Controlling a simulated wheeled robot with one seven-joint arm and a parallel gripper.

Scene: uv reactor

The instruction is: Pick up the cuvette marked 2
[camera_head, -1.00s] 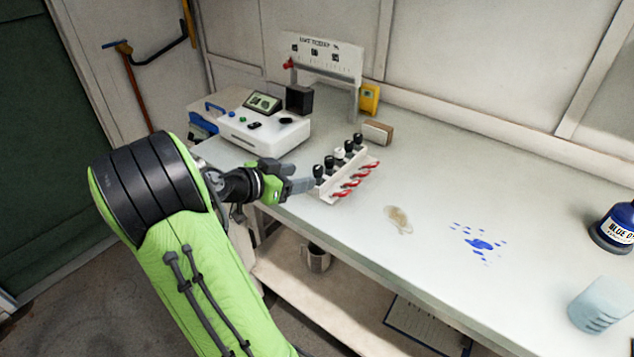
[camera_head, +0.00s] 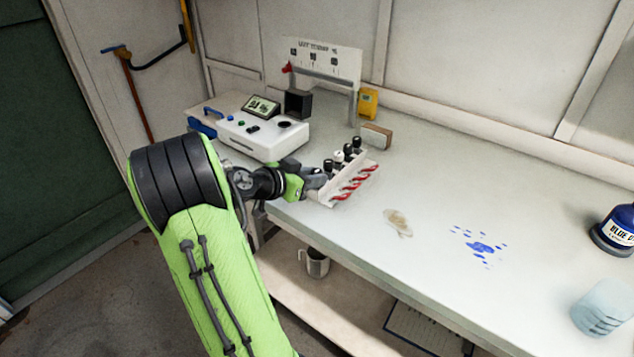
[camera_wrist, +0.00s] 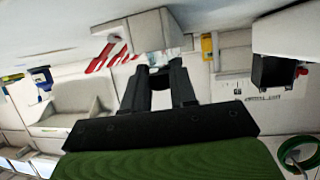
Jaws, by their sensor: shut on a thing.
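A white rack (camera_head: 343,186) stands on the bench and holds a row of cuvettes (camera_head: 339,157) with dark caps and one pale cap. Red marks run along its front; I cannot read a 2 on any of them. My gripper (camera_head: 319,174) is at the near left end of the rack, shut on the end cuvette, which is mostly hidden by the fingers. In the wrist view my gripper (camera_wrist: 160,82) has its two dark fingers around a small dark piece, with the rack (camera_wrist: 148,32) just beyond the tips.
A white instrument (camera_head: 262,135) with a small screen and a black box (camera_head: 298,101) stand behind my gripper. A brown-and-white block (camera_head: 376,135) is behind the rack. The bench right of the rack is open, with a brown stain and blue splashes. A blue bottle (camera_head: 617,228) is far right.

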